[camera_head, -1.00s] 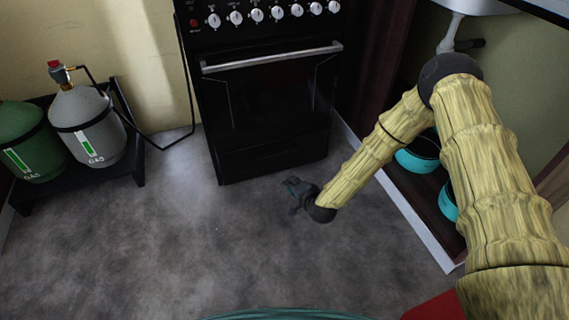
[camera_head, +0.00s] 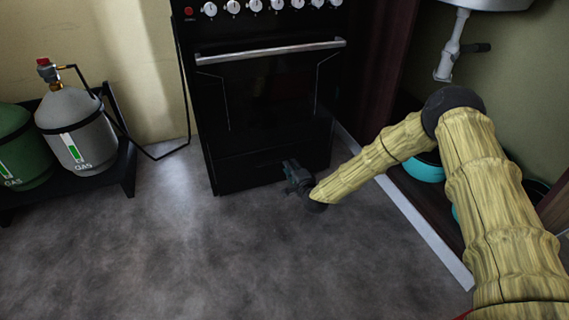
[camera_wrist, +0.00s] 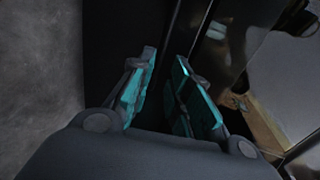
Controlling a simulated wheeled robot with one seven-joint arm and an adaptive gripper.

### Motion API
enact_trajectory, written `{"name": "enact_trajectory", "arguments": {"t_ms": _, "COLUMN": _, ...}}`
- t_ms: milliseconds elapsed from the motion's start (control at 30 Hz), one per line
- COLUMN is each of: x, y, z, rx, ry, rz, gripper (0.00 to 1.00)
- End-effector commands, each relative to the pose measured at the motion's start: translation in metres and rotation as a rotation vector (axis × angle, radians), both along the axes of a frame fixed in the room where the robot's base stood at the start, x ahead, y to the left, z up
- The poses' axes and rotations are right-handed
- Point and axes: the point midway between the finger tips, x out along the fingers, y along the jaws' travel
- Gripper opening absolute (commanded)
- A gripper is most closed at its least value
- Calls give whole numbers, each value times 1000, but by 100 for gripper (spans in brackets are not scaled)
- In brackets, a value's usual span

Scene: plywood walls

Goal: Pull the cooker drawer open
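The black cooker (camera_head: 268,95) stands against the back wall, with its oven door and silver handle above. Its drawer (camera_head: 235,172) is the low black panel near the floor and looks flush with the front. My gripper (camera_head: 291,172) is low in front of the drawer's right part and hides some of it. In the wrist view my gripper (camera_wrist: 163,75) has its two teal-padded fingers apart, with nothing clearly held between them. A dark surface with a long edge lies just beyond the fingertips. Whether the fingers touch the drawer I cannot tell.
Gas cylinders, one grey (camera_head: 75,130) and one green (camera_head: 20,150), stand on a black rack at the left. A low cabinet edge (camera_head: 425,230) and teal pots (camera_head: 428,168) are at the right. The grey floor (camera_head: 200,255) before the cooker is clear.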

Motion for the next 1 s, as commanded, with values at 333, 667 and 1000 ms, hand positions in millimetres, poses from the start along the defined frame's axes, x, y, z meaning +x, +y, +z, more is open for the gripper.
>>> {"name": "enact_trajectory", "arguments": {"t_ms": 333, "x": 50, "y": 17, "z": -15, "rx": 0, "ry": -1, "rz": 1, "gripper": 19}}
{"name": "enact_trajectory", "arguments": {"t_ms": 667, "x": 70, "y": 24, "z": -17, "rx": -2, "ry": 0, "rz": 2, "gripper": 19}}
{"name": "enact_trajectory", "arguments": {"t_ms": 1000, "x": 71, "y": 24, "z": -16, "rx": -1, "ry": 1, "rz": 1, "gripper": 10}}
